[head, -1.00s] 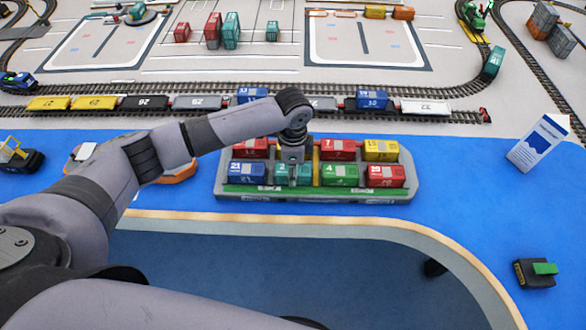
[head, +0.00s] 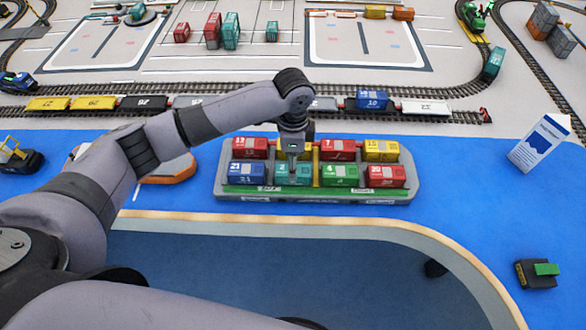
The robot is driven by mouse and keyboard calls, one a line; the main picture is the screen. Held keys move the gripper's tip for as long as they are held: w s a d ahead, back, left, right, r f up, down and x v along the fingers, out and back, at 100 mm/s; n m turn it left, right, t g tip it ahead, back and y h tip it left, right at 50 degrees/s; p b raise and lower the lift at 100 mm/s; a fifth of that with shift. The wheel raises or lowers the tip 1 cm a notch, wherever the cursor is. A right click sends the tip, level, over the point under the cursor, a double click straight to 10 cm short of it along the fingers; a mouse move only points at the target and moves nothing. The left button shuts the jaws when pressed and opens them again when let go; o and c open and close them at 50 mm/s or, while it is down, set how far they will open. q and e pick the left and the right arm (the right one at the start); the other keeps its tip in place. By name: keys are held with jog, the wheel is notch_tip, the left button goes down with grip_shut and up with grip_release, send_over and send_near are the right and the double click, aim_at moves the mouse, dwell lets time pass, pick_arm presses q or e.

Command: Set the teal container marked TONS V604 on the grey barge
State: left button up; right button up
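The grey barge (head: 408,185) floats on the blue area and carries several containers in two rows. A teal container (head: 293,174) sits in its front row, between a blue one and a green one; its marking is too small to read. My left gripper (head: 292,157) points down just above the teal container and partly covers its top and back. Its fingers are too small and hidden to show whether they are open, or whether they touch the container. My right gripper is not in view.
The barge also carries red (head: 386,176), yellow (head: 381,150), blue (head: 246,173) and green (head: 340,175) containers. A train of flat wagons (head: 143,103) stands on the track behind. An orange-edged vessel (head: 168,172) lies left of the barge; a white sign (head: 539,143) stands right.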

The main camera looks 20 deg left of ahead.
pick_arm(q)
notch_tip(320, 180, up, 8)
jog(key=shift+f+b, duration=0.15)
jog(key=shift+b, duration=0.15)
dwell(0.3)
